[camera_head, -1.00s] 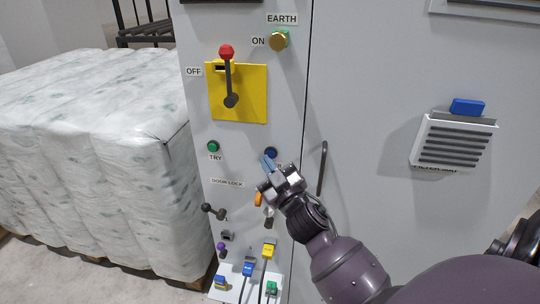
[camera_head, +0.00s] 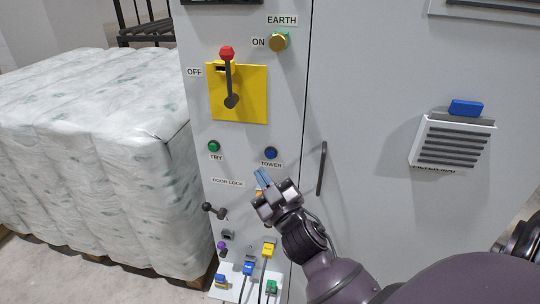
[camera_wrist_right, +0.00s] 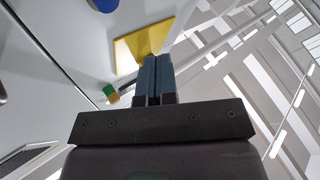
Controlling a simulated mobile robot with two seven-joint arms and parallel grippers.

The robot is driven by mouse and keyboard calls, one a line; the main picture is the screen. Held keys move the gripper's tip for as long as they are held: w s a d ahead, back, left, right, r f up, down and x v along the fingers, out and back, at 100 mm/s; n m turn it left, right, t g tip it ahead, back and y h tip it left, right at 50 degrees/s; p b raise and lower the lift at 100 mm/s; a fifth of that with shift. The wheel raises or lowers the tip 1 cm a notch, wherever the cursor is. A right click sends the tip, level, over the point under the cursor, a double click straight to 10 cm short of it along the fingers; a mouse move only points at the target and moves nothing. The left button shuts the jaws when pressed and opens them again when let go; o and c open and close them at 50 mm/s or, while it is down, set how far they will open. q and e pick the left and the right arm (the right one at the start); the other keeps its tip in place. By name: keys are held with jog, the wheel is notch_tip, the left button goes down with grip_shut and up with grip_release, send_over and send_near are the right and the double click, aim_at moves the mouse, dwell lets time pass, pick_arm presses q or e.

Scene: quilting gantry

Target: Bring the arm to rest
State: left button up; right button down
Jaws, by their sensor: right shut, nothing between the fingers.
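My right gripper (camera_head: 262,179) is in front of the grey control cabinet, just below the blue TOWER button (camera_head: 270,153). Its blue fingers are together and empty; they also show shut in the right wrist view (camera_wrist_right: 157,78). The gripper hides most of an orange part below the button. My right arm comes in from the lower right. My left gripper is not in view.
The cabinet carries a red-knobbed lever (camera_head: 228,75) on a yellow plate, a green TRY button (camera_head: 214,146), a black door handle (camera_head: 321,168) and several coloured plugs low down. A vent (camera_head: 455,143) juts out at right. Wrapped pallet goods (camera_head: 100,160) stand left.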

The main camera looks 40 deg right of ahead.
dwell(0.6)
jog(key=s+a+f+m+g, duration=0.1)
jog(key=s+f+g, duration=0.2)
jog(key=s+f, duration=0.3)
jog(key=s+a+f+m+g+y, duration=0.1)
jog(key=s+f+g, duration=0.2)
jog(key=f, duration=1)
jog(key=s+a+f+m+g+y, duration=0.1)
jog(key=s+f+g, duration=0.3)
jog(key=s+f, duration=0.5)
jog(key=shift+s+a+f, duration=0.15)
jog(key=shift+s+f, duration=0.15)
jog(key=shift+s, duration=0.2)
